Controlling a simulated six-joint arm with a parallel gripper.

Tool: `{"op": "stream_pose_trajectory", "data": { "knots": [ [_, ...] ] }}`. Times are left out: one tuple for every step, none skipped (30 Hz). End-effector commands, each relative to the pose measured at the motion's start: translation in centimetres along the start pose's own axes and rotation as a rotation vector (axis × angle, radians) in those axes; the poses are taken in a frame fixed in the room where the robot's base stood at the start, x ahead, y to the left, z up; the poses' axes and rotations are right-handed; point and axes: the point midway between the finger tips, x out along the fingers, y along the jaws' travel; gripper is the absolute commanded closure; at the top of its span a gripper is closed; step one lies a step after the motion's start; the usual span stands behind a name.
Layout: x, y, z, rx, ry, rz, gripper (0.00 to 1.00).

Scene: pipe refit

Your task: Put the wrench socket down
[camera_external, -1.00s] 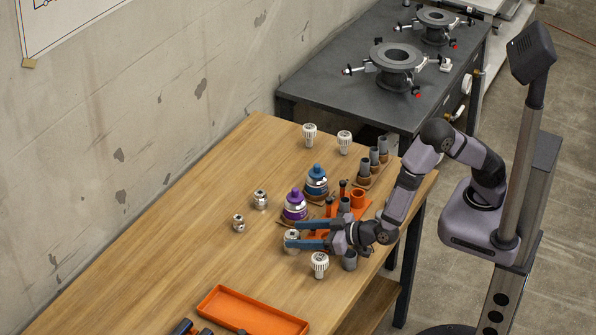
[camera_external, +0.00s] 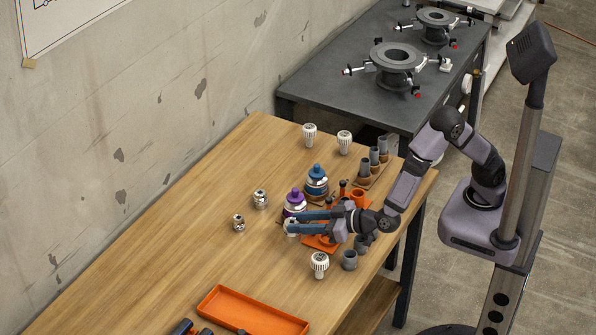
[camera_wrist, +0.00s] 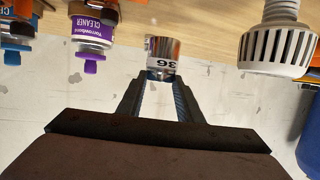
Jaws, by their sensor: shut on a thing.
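The wrench socket (camera_wrist: 163,53) is a short shiny metal cylinder with a white band marked 36. In the wrist view it sits between the tips of my gripper (camera_wrist: 160,82), which is shut on it. In the external view my gripper (camera_external: 293,222) reaches leftward over the wooden table (camera_external: 190,240), with the socket (camera_external: 291,229) at its blue-grey fingertips. I cannot tell whether the socket touches the table. Two similar metal sockets (camera_external: 260,199) (camera_external: 239,223) stand on the table to the left.
A purple-capped cleaner bottle (camera_external: 295,204) and a blue-capped bottle (camera_external: 316,181) stand close behind the gripper. A white slotted fitting (camera_external: 319,263) and a grey cup (camera_external: 349,261) stand in front. An orange tray (camera_external: 235,315) lies nearer. The table's left part is clear.

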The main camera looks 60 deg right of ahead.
Motion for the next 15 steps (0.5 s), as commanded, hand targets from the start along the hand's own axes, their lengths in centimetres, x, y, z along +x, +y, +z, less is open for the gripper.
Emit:
{"op": "stream_pose_trajectory", "data": {
  "knots": [
    [-0.3,0.0,-1.2,0.005,0.006,-0.002,0.97],
    [-0.5,0.0,-1.7,0.004,0.006,-0.001,0.97],
    [-0.7,0.0,-2.3,0.005,0.005,-0.001,0.97],
    [-0.8,0.0,-2.7,0.004,0.005,-0.001,0.97],
    [-0.9,0.0,-3.1,0.003,0.005,-0.001,0.97],
    [-1.1,0.0,-3.6,0.003,0.005,-0.001,0.97],
    [-1.2,0.0,-3.9,0.003,0.005,0.0,0.97],
    [-1.3,0.0,-4.2,0.003,0.004,0.0,0.97],
    [-1.4,0.0,-4.6,0.002,0.004,-0.001,0.97],
    [-1.4,0.0,-4.8,0.001,0.004,-0.001,0.97],
    [-1.5,0.0,-4.9,0.001,0.003,-0.001,0.97],
    [-1.5,0.0,-5.1,0.001,0.003,0.0,0.97],
    [-1.6,0.0,-5.2,0.001,0.003,0.0,0.97],
    [-1.6,0.0,-5.3,0.001,0.003,0.0,0.97],
    [-1.6,0.0,-5.3,0.0,0.003,0.0,0.97]
  ]
}}
